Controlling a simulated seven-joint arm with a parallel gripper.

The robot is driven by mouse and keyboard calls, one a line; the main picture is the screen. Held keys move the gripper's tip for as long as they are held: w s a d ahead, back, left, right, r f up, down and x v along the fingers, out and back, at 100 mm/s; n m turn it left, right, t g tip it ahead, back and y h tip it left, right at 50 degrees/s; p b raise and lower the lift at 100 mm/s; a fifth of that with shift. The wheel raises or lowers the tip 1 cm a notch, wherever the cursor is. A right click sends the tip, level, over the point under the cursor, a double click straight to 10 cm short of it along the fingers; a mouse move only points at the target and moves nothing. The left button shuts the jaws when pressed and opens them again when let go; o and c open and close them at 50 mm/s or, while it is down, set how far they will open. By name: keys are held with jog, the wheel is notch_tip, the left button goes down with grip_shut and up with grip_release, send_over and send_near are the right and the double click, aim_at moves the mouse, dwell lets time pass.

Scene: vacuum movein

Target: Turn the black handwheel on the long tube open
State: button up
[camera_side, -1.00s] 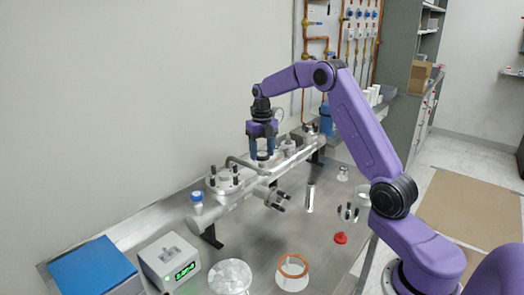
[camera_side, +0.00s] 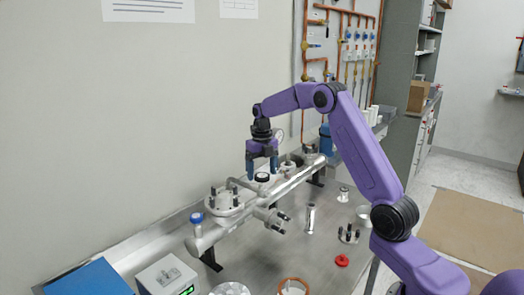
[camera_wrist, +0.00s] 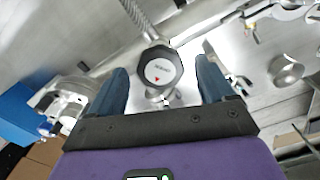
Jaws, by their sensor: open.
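The black handwheel (camera_side: 262,177) sits on top of the long metal tube (camera_side: 232,221), near the middle of its length. In the wrist view the handwheel (camera_wrist: 160,70) shows as a black faceted knob with a pale round cap and a small red mark. My gripper (camera_side: 262,172) points straight down over it. In the wrist view my gripper (camera_wrist: 162,66) is open, with one blue finger on each side of the knob and visible gaps between. I cannot tell exactly how far down the fingers reach beside the knob.
A flanged port (camera_side: 223,202) with black knobs and a blue-capped end (camera_side: 197,218) lie along the tube toward the front left. A red part (camera_side: 342,260), a steel cylinder (camera_side: 310,218) and a copper ring (camera_side: 293,284) stand on the bench. The wall is close behind the tube.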

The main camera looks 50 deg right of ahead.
notch_tip(320, 180, up, 17)
dwell(0.6)
jog(key=shift+f, duration=0.1)
jog(key=m, duration=3.2)
send_near(262, 175)
notch_tip(262, 175, down, 9)
jog(key=shift+r, duration=0.2)
jog(key=shift+c, duration=0.3)
